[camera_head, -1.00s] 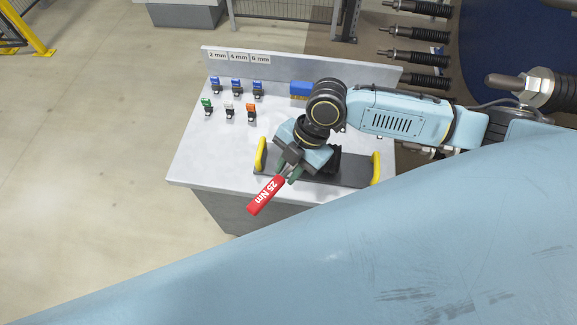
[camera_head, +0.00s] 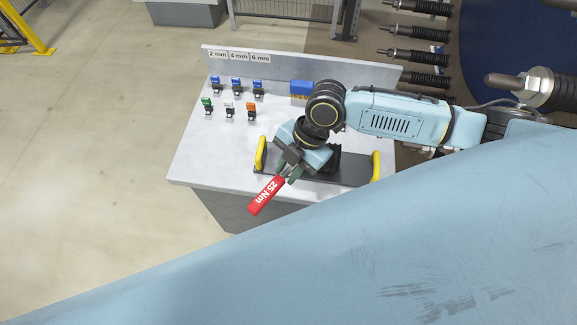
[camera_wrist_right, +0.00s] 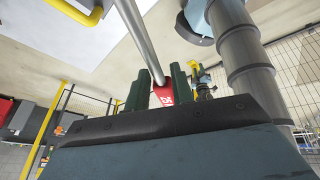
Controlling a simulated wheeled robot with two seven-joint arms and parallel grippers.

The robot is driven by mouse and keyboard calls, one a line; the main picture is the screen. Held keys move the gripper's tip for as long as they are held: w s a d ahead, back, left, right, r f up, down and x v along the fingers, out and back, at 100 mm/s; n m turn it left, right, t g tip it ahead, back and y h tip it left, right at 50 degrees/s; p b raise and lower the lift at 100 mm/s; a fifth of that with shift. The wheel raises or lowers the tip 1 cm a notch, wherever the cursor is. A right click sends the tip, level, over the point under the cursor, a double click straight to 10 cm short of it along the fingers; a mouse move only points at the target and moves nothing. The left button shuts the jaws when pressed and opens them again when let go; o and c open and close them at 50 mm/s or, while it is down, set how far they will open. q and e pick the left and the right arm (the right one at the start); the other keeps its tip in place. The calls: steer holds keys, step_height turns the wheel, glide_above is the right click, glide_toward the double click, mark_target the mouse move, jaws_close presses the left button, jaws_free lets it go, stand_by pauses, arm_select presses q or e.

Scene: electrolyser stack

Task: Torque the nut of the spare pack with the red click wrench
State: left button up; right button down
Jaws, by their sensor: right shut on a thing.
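The red click wrench (camera_head: 266,195) has a handle marked "25 Nm" that sticks out past the front edge of the bench top. My right gripper (camera_head: 287,175) is shut on its handle. In the right wrist view the red handle (camera_wrist_right: 166,104) sits between the dark green fingers (camera_wrist_right: 160,88), and a grey metal shaft (camera_wrist_right: 138,40) runs up from it. The spare pack appears to be the dark plate with yellow end handles (camera_head: 350,178) on the bench, partly covered by my right arm. Its nut and the wrench head are hidden. My left gripper is not in view.
Small blue, green, white and orange clips (camera_head: 236,87) stand on the left of the bench (camera_head: 190,160). A back board (camera_head: 290,66) carries 2, 4 and 6 mm labels. A blue block (camera_head: 301,88) sits near it. Threaded rods (camera_head: 420,56) are at upper right. Open floor lies left.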

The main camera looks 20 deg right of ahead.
steer(key=shift+f+b, duration=0.55)
steer(key=shift+f, duration=0.55)
steer(key=w+m, duration=0.1)
steer(key=w+a+m+t+p, duration=0.1)
steer(key=shift+w+a, duration=0.1)
steer(key=shift+w, duration=0.2)
steer(key=shift+r, duration=0.1)
